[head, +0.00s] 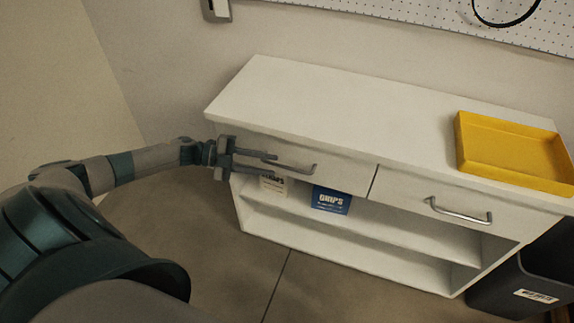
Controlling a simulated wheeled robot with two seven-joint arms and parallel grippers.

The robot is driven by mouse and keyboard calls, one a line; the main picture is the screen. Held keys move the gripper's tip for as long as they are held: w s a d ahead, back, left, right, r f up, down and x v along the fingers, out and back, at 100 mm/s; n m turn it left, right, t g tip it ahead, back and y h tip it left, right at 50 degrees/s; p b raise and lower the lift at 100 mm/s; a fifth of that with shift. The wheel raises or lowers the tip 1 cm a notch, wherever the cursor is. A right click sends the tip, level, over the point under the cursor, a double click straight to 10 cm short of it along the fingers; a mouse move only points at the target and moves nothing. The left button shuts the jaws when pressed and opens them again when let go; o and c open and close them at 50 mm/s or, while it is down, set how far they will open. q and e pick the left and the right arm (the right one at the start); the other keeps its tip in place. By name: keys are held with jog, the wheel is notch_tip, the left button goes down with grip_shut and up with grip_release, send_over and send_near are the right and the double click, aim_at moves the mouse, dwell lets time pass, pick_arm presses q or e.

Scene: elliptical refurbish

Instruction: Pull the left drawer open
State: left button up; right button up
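The left drawer (345,174) is a white front at the upper left of the white cabinet, and it looks shut, flush with the right drawer (405,196). Its metal handle (303,168) shows partly beside my gripper fingers. My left gripper (274,167) comes in from the left, in front of the drawer, with its two fingers apart around the left part of the handle. I cannot tell whether the fingers touch the handle. My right gripper is not in view.
A yellow tray (508,176) sits on the right of the white cabinet top (330,105). Blue and cream boxes stand on the shelf below the drawer. A dark bin (515,285) stands at the lower right. The floor (330,292) in front is clear.

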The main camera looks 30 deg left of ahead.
aim_at(282, 167)
pick_arm(q)
jog(key=p+x, duration=0.1)
jog(key=x, duration=0.5)
jog(key=shift+w+d, duration=0.15)
jog(key=shift+d, duration=0.1)
grip_shut()
